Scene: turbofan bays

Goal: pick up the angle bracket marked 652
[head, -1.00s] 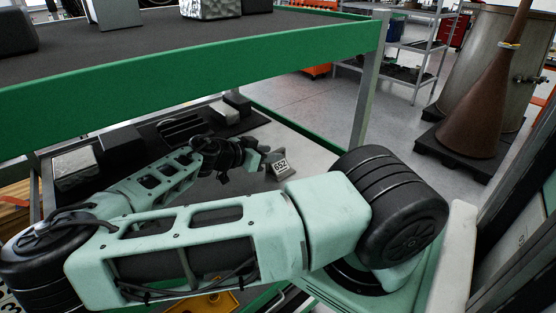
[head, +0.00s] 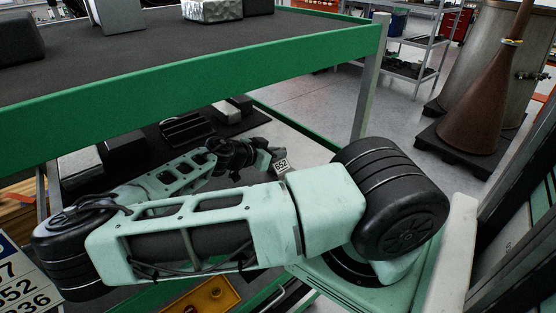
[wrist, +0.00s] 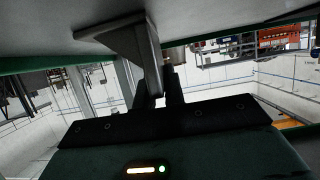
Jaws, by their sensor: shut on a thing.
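The angle bracket marked 652 (head: 281,165) shows at the tip of my gripper (head: 266,158) in the head view, below the green-edged table top. Its pale label faces the camera, slightly tilted. In the wrist view my gripper (wrist: 159,84) has its dark fingers close together on a grey angled piece, the bracket (wrist: 124,38). Part of the bracket is hidden behind the fingers. In the head view my own arm hides much of the space in front.
The green table rail (head: 200,98) runs above my forearm, with a table leg (head: 366,92) to the right. Dark and grey blocks stand on the lower level at left.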

